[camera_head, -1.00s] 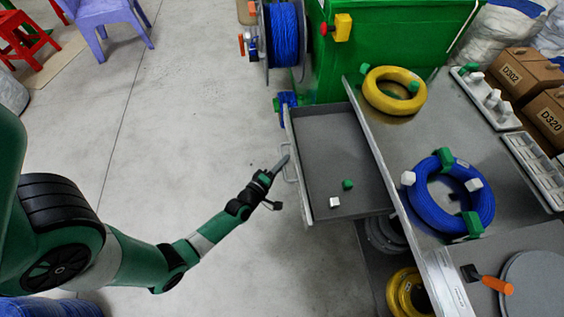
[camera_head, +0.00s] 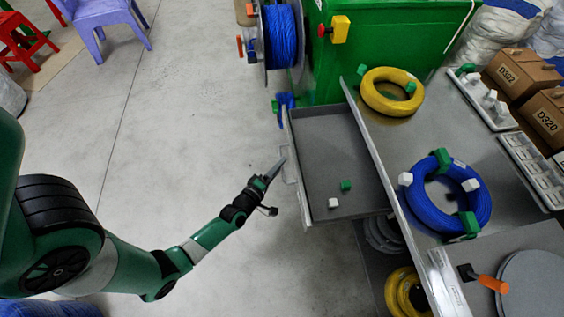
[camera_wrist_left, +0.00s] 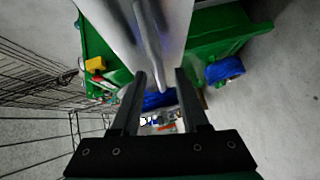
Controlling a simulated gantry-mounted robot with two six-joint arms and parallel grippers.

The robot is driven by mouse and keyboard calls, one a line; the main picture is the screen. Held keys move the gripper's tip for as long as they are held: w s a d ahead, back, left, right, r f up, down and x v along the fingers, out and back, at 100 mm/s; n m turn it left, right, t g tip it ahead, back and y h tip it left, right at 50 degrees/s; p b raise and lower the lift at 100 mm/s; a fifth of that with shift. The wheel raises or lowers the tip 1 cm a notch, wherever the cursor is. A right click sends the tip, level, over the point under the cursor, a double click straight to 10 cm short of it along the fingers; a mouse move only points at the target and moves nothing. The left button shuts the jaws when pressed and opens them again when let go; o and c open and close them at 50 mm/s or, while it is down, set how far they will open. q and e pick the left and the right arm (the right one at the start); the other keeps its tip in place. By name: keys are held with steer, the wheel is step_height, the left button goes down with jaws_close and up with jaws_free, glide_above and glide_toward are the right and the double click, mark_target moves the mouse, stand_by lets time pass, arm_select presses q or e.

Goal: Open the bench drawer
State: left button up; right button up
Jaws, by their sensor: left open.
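The bench drawer (camera_head: 335,155) is grey and stands pulled out from the left side of the bench, its inside showing. Its pale bar handle (camera_head: 291,167) is on the drawer front. My left gripper (camera_head: 279,166) is open and empty, right at the handle on its left side. In the left wrist view, the handle (camera_wrist_left: 148,45) runs down towards the gap between the open fingers (camera_wrist_left: 160,78). I cannot tell whether they touch it. My right gripper is in neither view.
A green cube (camera_head: 346,185) and a white cube (camera_head: 333,203) lie in the drawer. A blue cable coil (camera_head: 430,212) and a yellow coil (camera_head: 372,97) lie on the bench (camera_head: 425,130). A green cabinet (camera_head: 390,45) stands behind. The floor (camera_head: 190,130) left of the drawer is clear.

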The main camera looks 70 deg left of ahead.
arm_select(q)
steer(key=p+v, duration=0.2)
steer(key=v, duration=0.7)
steer(key=shift+s+d, duration=0.25)
steer(key=shift+r+p, duration=0.15)
steer(key=shift+p, duration=0.15)
